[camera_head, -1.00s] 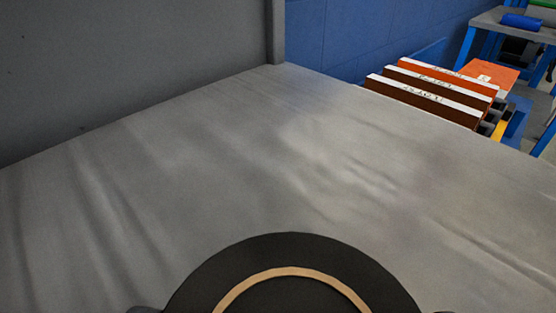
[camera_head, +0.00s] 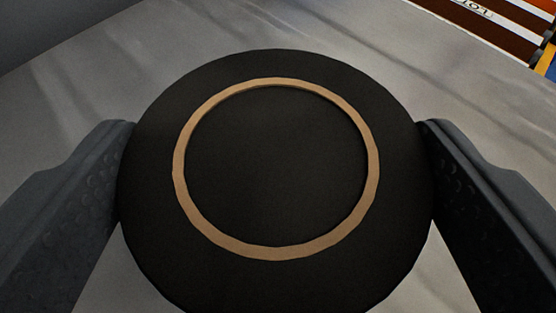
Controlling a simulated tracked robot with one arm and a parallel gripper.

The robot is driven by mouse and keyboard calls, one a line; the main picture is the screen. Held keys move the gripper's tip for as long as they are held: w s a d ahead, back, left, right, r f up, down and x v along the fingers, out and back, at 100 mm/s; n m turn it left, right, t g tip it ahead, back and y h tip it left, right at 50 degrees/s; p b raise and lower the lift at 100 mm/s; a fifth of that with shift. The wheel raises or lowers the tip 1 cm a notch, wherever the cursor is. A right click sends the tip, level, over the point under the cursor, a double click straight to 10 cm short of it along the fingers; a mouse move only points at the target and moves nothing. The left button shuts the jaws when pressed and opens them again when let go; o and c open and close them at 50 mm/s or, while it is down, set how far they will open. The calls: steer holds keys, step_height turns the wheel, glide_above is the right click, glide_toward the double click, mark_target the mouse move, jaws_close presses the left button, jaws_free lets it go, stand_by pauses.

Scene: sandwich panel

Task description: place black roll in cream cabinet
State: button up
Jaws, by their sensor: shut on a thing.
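The black roll (camera_head: 278,285) fills the middle of the head camera view, its round end with a tan ring facing me. My gripper (camera_head: 276,180) is shut on it, with one dark grey finger against its left side and the other against its right side. A grey, streaked flat surface (camera_head: 90,85) lies behind and around the roll. I cannot tell whether the roll touches that surface. No cream cabinet shows in the view.
A grey upright panel (camera_head: 40,25) borders the surface at the upper left. Dark red-brown boxes with white label edges (camera_head: 490,22) stand beyond the surface at the upper right, with a yellow and blue part beside them. The visible surface around the roll is clear.

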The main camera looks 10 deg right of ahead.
mark_target(276, 243)
step_height(276, 243, down, 4)
steer(key=shift+r+b, duration=0.25)
steer(key=shift+b, duration=0.05)
steer(key=shift+r, duration=0.1)
steer(key=o, duration=0.9)
steer(key=shift+o, duration=0.2)
steer(key=shift+s, duration=0.2)
steer(key=p+v, duration=0.1)
steer(key=v, duration=0.9)
steer(key=shift+s+a+r, duration=0.15)
steer(key=shift+s+r, duration=0.05)
steer(key=shift+s, duration=0.15)
steer(key=shift+s+r, duration=0.1)
steer(key=shift+s, duration=0.35)
